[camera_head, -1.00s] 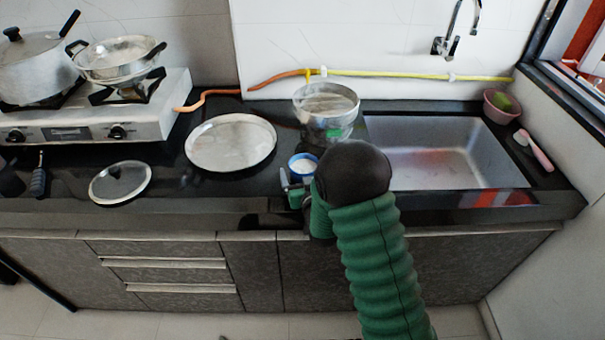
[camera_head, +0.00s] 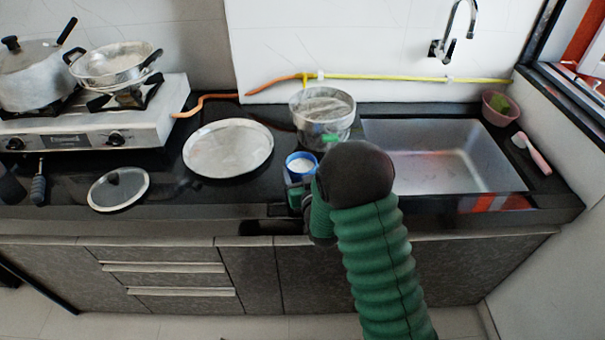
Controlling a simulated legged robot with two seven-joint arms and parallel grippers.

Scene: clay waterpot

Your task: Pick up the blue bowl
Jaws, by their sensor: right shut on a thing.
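The small blue bowl (camera_head: 301,170), pale inside, is at the counter's middle, just in front of the steel pot. My right gripper (camera_head: 298,179) is at the bowl's near side, shut on it. My dark wrist and green sleeved arm hide part of the gripper and the bowl's lower right side. I cannot tell whether the bowl touches the counter. My left gripper is not in view.
A steel pot (camera_head: 322,120) stands close behind the bowl. A round steel plate (camera_head: 228,148) lies to its left, with a lid (camera_head: 118,189) farther left. The sink (camera_head: 440,165) is to the right. The stove (camera_head: 95,125) stands at the far left.

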